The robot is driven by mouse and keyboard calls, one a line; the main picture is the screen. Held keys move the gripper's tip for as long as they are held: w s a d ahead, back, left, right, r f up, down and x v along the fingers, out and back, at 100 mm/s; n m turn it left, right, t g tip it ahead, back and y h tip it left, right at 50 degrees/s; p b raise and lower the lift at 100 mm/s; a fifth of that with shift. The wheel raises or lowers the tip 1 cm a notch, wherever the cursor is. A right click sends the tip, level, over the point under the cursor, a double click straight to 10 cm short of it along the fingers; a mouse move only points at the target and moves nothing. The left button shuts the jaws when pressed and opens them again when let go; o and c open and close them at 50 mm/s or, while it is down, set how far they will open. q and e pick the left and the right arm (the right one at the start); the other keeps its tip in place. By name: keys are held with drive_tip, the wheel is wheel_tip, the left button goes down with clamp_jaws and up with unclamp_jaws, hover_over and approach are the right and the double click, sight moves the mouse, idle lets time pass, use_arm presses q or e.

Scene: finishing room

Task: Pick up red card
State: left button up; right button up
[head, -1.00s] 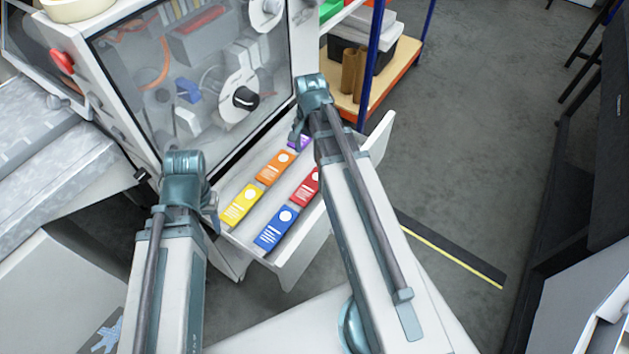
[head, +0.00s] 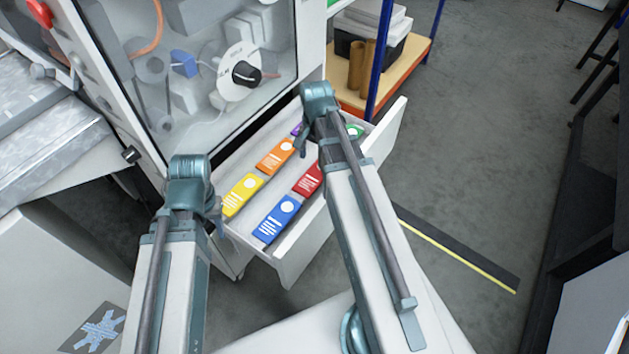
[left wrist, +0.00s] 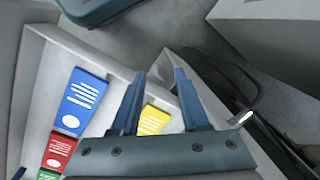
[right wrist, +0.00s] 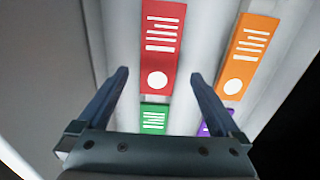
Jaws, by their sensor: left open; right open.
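The red card (head: 309,180) lies in the open drawer, between the blue card and the green card, partly hidden by my right arm in the head view. In the right wrist view the red card (right wrist: 161,47) is in full sight ahead of my open right gripper (right wrist: 158,80), apart from the fingers. The red card also shows in the left wrist view (left wrist: 59,150).
The drawer (head: 293,262) also holds blue (head: 278,219), yellow (head: 243,195), orange (head: 276,156), green (head: 355,131) and purple (head: 296,129) cards. The cabinet (head: 310,40) stands behind it. A shelf (head: 419,60) stands beyond, with open floor to the right.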

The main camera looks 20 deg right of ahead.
sight(315, 175)
drive_tip(key=f+b, duration=0.5)
drive_tip(key=shift+s+a+f, duration=0.1)
drive_tip(key=shift+s+a, duration=0.05)
drive_tip(key=shift+a, duration=0.05)
drive_tip(key=c, duration=1.3)
drive_tip(key=shift+o, duration=0.2)
drive_tip(key=shift+r, duration=0.2)
